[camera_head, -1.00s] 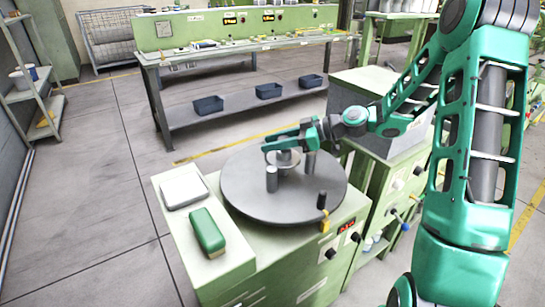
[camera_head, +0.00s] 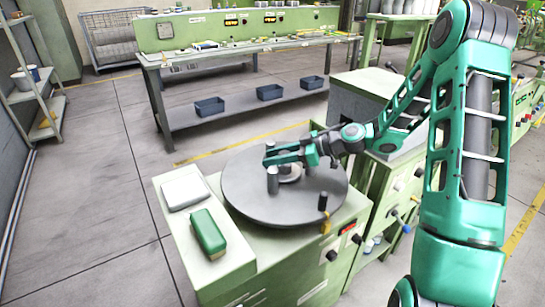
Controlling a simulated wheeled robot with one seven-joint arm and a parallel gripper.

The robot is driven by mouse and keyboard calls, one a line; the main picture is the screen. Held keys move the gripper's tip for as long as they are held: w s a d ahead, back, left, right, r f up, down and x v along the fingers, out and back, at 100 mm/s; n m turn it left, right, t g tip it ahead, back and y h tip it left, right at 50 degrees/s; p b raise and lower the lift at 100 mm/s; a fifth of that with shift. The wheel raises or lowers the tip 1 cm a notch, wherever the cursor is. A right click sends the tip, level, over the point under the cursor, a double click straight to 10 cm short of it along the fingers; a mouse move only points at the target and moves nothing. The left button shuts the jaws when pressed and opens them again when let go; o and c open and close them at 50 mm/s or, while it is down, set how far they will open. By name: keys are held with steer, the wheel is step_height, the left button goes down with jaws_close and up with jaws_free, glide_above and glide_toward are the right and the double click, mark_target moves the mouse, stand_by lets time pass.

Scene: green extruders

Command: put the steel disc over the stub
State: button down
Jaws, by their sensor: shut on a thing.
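My gripper (camera_head: 276,156) reaches in from the right, low over the middle of the dark round plate (camera_head: 250,204). It is shut on the steel disc (camera_head: 291,172), a small pale grey round piece showing just under its fingers. The disc is low over the plate's centre. A dark upright post (camera_head: 272,181) stands just left of the disc, close to the fingertips.
A short black knob (camera_head: 322,201) stands at the plate's right edge, above a yellow tag (camera_head: 326,225). A green block (camera_head: 208,232) and a grey pad (camera_head: 185,189) lie on the machine's left ledge. A workbench (camera_head: 240,51) stands behind, across clear floor.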

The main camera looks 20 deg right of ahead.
steer(key=shift+f, duration=0.2)
steer(key=c, duration=1.5)
jaws_free()
steer(key=shift+c, duration=0.2)
steer(key=shift+r, duration=0.5)
steer(key=v, duration=1.2)
steer(key=shift+s+a, duration=0.1)
